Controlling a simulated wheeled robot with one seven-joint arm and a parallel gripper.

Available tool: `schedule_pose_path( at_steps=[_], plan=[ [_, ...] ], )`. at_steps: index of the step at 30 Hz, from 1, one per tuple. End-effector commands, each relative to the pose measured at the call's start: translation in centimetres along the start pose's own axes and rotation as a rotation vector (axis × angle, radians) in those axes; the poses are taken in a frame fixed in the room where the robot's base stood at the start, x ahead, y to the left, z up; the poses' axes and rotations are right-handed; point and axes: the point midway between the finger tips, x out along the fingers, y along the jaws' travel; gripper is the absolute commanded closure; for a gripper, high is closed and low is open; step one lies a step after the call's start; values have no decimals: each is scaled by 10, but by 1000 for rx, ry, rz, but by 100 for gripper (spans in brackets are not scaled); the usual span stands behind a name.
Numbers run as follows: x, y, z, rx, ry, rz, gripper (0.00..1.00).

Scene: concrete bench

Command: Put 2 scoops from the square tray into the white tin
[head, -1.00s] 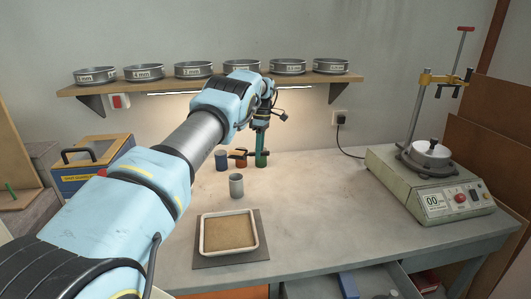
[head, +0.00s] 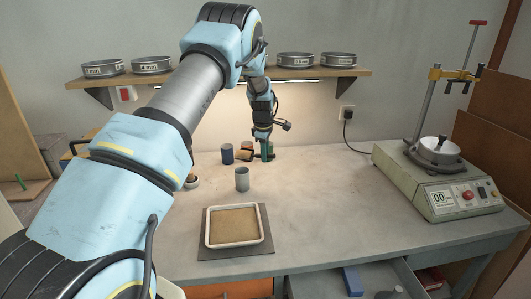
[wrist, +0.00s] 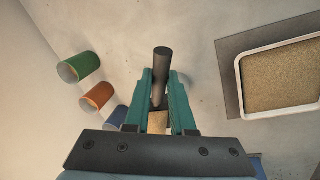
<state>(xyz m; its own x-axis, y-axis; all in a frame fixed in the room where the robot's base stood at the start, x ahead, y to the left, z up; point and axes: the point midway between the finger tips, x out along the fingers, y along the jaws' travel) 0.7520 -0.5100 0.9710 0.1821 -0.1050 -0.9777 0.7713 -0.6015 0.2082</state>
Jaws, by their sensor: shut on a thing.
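My gripper (head: 263,152) is shut on the dark cylindrical handle (wrist: 161,72) of what looks like the scoop, in front of the coloured tins. A small tan patch (wrist: 157,122) shows between the fingers; I cannot tell whether it is the scoop's load. The square tray (head: 209,243), white-rimmed and holding tan grains, lies on a dark mat near the bench front; it also shows at the right of the wrist view (wrist: 241,88). The white tin (head: 242,180), looking pale grey, stands upright behind the tray. I cannot see inside it.
Blue (head: 227,154), orange (head: 241,154) and green (head: 270,149) tins stand in a row at the back. A small pale container (head: 193,182) is partly hidden by my arm. The bench between tray and scale is clear.

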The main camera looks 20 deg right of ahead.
Motion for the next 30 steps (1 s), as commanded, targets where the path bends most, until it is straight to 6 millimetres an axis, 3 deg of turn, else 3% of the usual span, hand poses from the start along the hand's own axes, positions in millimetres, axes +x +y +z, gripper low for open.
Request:
schedule_pose_path(
  at_steps=[9, 30],
  plan=[
    [2, -7, 0, -6, 8, 218, 100],
    [6, -11, 0, -8, 14, 362, 100]
  ],
)
